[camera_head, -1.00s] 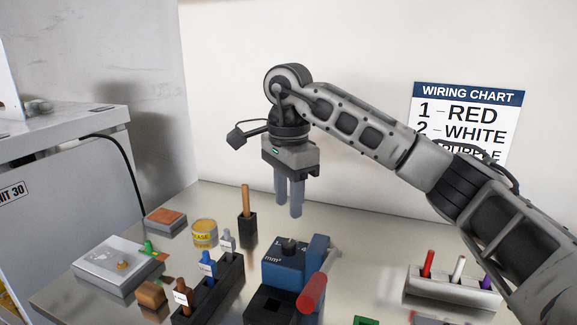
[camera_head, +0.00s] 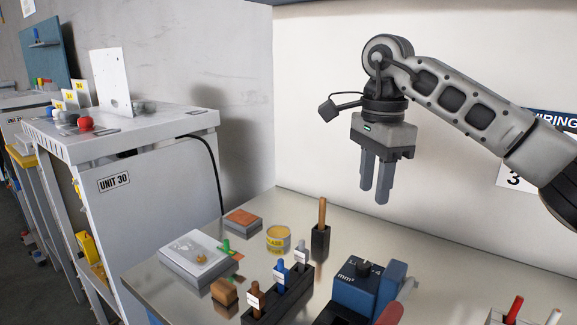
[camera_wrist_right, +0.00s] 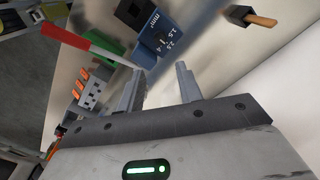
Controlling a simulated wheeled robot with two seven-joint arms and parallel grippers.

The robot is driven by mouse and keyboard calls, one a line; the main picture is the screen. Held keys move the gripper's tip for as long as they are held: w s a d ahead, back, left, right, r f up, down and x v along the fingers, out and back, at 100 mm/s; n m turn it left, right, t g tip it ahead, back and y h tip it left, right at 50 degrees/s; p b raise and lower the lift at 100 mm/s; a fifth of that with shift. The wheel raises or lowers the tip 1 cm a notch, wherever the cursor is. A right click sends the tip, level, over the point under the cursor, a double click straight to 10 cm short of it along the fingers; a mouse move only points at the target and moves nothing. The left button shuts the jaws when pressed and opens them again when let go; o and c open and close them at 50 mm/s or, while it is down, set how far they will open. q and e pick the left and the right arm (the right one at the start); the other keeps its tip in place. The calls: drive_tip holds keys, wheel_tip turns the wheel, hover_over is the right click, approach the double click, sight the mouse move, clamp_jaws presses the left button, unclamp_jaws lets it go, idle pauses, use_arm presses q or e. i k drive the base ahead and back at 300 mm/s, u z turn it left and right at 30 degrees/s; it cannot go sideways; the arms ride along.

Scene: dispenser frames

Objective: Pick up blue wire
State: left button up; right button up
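A slim blue piece with a white tag (camera_head: 281,277), which looks like the blue wire, stands upright in the middle of a black rack (camera_head: 285,300). A brown tagged piece (camera_head: 255,298) and a grey one (camera_head: 301,255) stand at either side of it. My right gripper (camera_head: 375,194) hangs fingers down above the bench, behind and right of the rack, well apart from the blue piece. In the right wrist view its two fingers (camera_wrist_right: 160,84) are spread with nothing between them. The blue piece cannot be made out there. My left gripper is out of view.
A blue device (camera_head: 357,287) marked mm² stands right of the rack; its red lever (camera_wrist_right: 80,40) shows in the wrist view. A black holder with a wooden handle (camera_head: 321,240), a yellow tin (camera_head: 279,240) and a grey box (camera_head: 190,258) stand around. A red wire (camera_head: 515,308) is at lower right.

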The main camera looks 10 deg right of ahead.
sight(280, 274)
drive_tip(key=k, duration=1.05)
